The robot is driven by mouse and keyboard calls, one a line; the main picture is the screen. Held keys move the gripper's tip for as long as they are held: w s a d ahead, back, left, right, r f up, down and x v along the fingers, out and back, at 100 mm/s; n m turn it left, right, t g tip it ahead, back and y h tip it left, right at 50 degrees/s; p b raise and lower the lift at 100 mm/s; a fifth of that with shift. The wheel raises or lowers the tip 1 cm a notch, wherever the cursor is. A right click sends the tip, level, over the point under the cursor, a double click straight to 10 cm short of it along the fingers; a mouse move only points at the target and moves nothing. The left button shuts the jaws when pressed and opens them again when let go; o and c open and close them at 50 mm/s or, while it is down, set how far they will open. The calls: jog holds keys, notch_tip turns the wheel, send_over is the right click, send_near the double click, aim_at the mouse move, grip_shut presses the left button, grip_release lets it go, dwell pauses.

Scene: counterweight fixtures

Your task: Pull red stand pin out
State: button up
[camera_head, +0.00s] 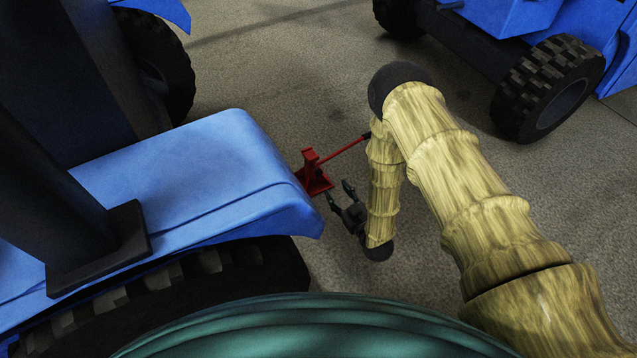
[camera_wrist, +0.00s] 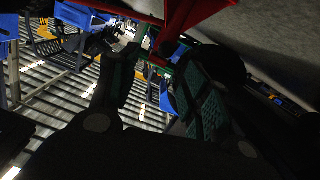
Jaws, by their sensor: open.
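The red stand (camera_head: 312,174) is on the floor just off the corner of the blue vehicle's body. A thin red bar (camera_head: 345,147) slopes from it up and right towards my arm. Part of the red stand also shows at the top of the wrist view (camera_wrist: 198,12). I cannot make out the pin as a separate piece. My gripper (camera_head: 339,194) is open, just right of and below the stand in the head view, with its fingers towards it. In the wrist view my dark fingers with green pads are spread apart, and nothing is clearly held between them.
A blue vehicle body (camera_head: 200,165) with a large black tyre (camera_head: 230,285) fills the left, close to the stand. Another blue vehicle with a treaded wheel (camera_head: 548,88) stands at upper right. The grey floor (camera_head: 270,75) between them is clear.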

aim_at(320, 175)
jog(key=shift+t+y, duration=0.3)
jog(key=shift+y, duration=0.2)
jog(key=b+x, duration=0.2)
jog(key=x, duration=0.1)
jog(key=f+b+x, duration=0.1)
jog(key=b+x, duration=0.1)
jog(key=x, duration=0.2)
jog(key=b+x, duration=0.2)
jog(key=x, duration=0.1)
jog(key=shift+w+a+f, duration=0.1)
jog(key=shift+a+f, duration=0.3)
jog(key=shift+a, duration=0.1)
jog(key=shift+b+x, duration=0.5)
jog(key=shift+x, duration=0.3)
jog(key=shift+r, duration=0.15)
jog(key=shift+d, duration=0.1)
grip_shut()
